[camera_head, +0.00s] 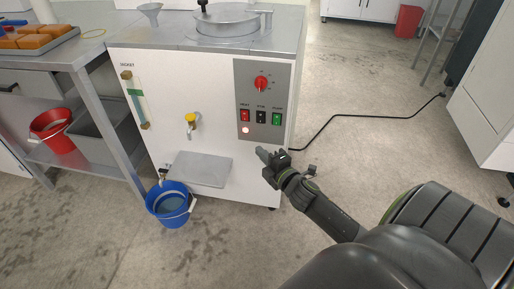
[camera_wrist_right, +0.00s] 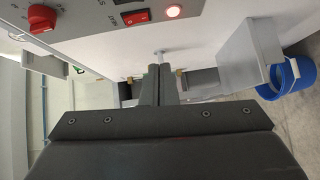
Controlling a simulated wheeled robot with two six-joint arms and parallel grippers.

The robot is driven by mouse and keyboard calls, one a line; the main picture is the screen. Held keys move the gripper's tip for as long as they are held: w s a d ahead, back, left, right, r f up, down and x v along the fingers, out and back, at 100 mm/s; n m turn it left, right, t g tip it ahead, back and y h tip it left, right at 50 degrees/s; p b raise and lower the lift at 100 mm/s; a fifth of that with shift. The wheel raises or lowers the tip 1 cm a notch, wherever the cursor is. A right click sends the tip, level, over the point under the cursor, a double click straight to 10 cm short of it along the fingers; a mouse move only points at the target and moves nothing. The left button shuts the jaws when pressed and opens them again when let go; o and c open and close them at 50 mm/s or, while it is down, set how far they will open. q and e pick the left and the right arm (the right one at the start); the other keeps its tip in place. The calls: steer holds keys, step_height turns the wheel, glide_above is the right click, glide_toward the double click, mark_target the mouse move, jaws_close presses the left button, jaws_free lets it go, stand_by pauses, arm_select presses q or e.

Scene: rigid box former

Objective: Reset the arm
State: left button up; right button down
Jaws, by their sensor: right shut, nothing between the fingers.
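My right gripper (camera_head: 262,153) is in front of the white machine's front face (camera_head: 215,100), just below its grey control panel (camera_head: 260,140). Its fingers are closed together with nothing between them; they also show in the right wrist view (camera_wrist_right: 158,72). The panel has a red knob (camera_head: 261,83), a red switch (camera_head: 245,115), a black switch (camera_head: 261,117) and a green switch (camera_head: 277,118). A round indicator light (camera_head: 246,130) below the red switch is lit; it also glows in the right wrist view (camera_wrist_right: 173,11). I cannot tell whether the fingertips touch the machine. My left gripper is not in view.
A small metal shelf (camera_head: 203,170) juts from the machine under a yellow-handled tap (camera_head: 191,120). A blue bucket (camera_head: 170,206) stands on the floor below. A steel table (camera_head: 85,55) is at left, a red bucket (camera_head: 54,130) on its lower shelf. Floor at right is open, crossed by a black cable (camera_head: 350,115).

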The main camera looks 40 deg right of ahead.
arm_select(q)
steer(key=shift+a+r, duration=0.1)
arm_select(e)
steer(key=shift+s, duration=0.15)
stand_by(0.4)
